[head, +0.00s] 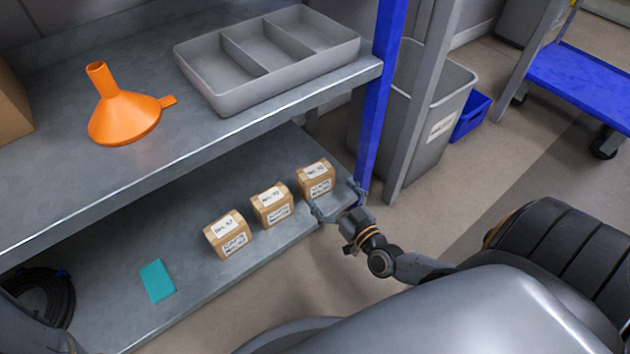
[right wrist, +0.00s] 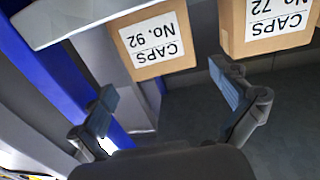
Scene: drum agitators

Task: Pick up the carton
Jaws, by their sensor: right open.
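Three small brown cartons with white labels stand in a slanting row on the lower shelf: a left carton (head: 228,236), a middle carton (head: 272,205) and a right carton (head: 316,179). My right gripper (head: 338,200) is open and empty, close to the front of the right carton. In the right wrist view, the carton labelled CAPS No. 92 (right wrist: 152,68) appears upside down beyond the open fingers (right wrist: 163,88), apart from them. The carton labelled CAPS No. 72 (right wrist: 262,48) is to its right, beyond the right finger. My left gripper is out of view.
The upper shelf (head: 190,140) overhangs the back of the lower shelf and carries an orange funnel (head: 125,115) and a grey divided tray (head: 235,98). A teal sheet (head: 157,281) lies on the lower shelf.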

